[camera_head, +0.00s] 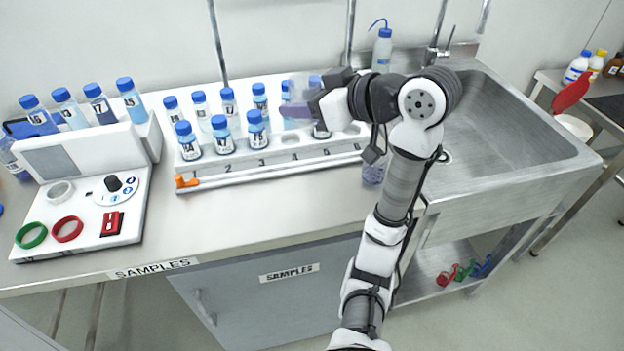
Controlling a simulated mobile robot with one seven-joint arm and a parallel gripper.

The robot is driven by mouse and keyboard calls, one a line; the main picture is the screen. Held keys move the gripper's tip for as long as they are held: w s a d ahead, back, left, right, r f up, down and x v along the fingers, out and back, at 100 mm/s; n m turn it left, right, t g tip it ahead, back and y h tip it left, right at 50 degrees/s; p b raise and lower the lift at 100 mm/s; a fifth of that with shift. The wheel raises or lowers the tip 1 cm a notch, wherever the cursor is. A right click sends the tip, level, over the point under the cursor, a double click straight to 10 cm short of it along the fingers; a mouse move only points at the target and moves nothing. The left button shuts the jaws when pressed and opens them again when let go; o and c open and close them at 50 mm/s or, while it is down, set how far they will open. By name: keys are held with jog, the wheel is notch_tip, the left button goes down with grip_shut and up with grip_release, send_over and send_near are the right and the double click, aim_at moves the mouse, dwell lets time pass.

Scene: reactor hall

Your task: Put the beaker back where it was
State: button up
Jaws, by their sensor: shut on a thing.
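My gripper (300,102) is over the back right part of the white bottle rack (240,172), pointing left. It is shut on a pale purplish thing (292,111), mostly hidden by the jaws and the bottles around it. I cannot tell whether this is the beaker. A small clear, bluish vessel (373,174) stands on the counter right of the rack, partly behind my arm. It looks like glassware, but its shape is not clear.
Several blue-capped bottles (188,145) stand in the rack. An orange-ended rail (187,182) runs along its front. A white device (85,205) is at left. A wash bottle (382,50) stands behind my arm. A steel sink (500,120) is at right. The front counter strip is clear.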

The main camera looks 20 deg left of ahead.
aim_at(307, 194)
notch_tip(307, 194, down, 19)
jog(key=shift+s+f+p, duration=0.15)
jog(key=shift+f+p, duration=0.05)
jog(key=shift+p, duration=0.7)
jog(key=shift+f, duration=0.2)
jog(key=o, duration=1)
jog(key=shift+r, duration=0.1)
jog(key=shift+r, duration=0.25)
jog(key=b+v, duration=0.2)
jog(key=v, duration=1)
